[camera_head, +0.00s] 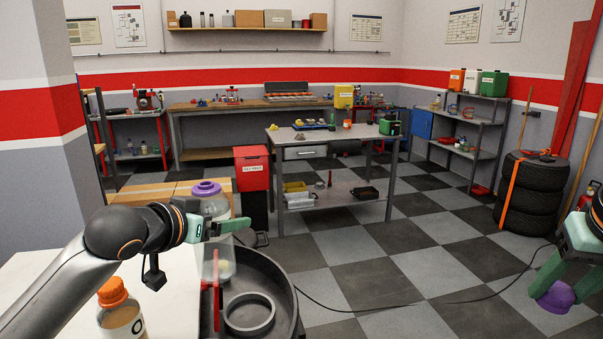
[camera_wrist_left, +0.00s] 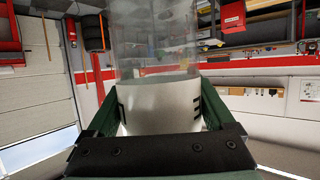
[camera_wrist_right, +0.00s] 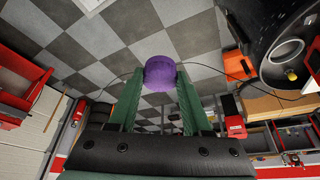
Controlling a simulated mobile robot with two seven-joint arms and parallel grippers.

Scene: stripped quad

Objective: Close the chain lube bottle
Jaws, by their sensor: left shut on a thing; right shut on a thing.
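A clear bottle with a white band (camera_wrist_left: 160,105) stands between the fingers of my left gripper (camera_wrist_left: 160,112), which is shut on it. In the head view the bottle (camera_head: 215,206) is roughly upright, above the left edge of a dark round pan, with a purple top part (camera_head: 205,188); whether that is open cannot be told. My left gripper shows there too (camera_head: 222,228). My right gripper (camera_head: 553,285) is shut on a purple cap (camera_head: 556,297) at the far right, well apart from the bottle. The cap shows between the fingertips in the right wrist view (camera_wrist_right: 159,73).
The dark round pan (camera_head: 275,262) holds a grey ring (camera_head: 250,313), with a red object (camera_head: 210,300) at its left. An orange-capped bottle (camera_head: 120,322) stands on the white worktop (camera_head: 60,275). Open checkered floor lies between the pan and my right gripper. Stacked tires (camera_head: 528,192) stand at right.

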